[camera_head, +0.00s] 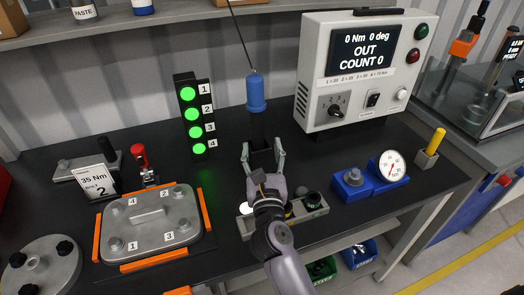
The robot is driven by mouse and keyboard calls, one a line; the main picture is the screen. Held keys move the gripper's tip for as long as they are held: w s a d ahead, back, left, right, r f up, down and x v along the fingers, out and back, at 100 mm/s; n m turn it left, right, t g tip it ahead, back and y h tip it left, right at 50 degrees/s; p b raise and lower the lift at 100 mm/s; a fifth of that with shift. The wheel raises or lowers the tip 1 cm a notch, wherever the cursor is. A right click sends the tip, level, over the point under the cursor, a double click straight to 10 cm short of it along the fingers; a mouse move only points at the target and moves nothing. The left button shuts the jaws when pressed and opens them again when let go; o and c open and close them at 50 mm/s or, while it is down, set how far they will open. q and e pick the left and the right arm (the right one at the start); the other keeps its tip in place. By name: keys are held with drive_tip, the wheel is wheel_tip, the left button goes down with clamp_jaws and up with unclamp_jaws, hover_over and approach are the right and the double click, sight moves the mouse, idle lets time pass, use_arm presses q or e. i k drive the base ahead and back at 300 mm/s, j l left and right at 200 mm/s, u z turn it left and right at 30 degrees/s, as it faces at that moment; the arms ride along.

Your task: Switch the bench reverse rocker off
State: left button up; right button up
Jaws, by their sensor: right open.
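A pale controller box (314,75) stands at the back right of the bench. Its screen (365,49) reads "0 Nm 0 deg OUT COUNT 0". A small black rocker (373,99) sits on the lower part of its face, between a dial (336,106) and a pale round knob (401,95). The label under the rocker is too small to read, and I cannot tell which way it is tipped. My right gripper (263,150) is open and empty above the bench, left of and below the box, well apart from the rocker. My left gripper is not in view.
A blue tool (255,92) hangs on a cable just beyond my right gripper. A light stack (188,112) with several lit green lamps stands left of it. A grey socket tray (310,207) lies beneath my right arm. A blue block with a white gauge (390,168) stands right.

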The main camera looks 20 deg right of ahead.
sight(372, 100)
drive_tip(key=z, duration=1.35)
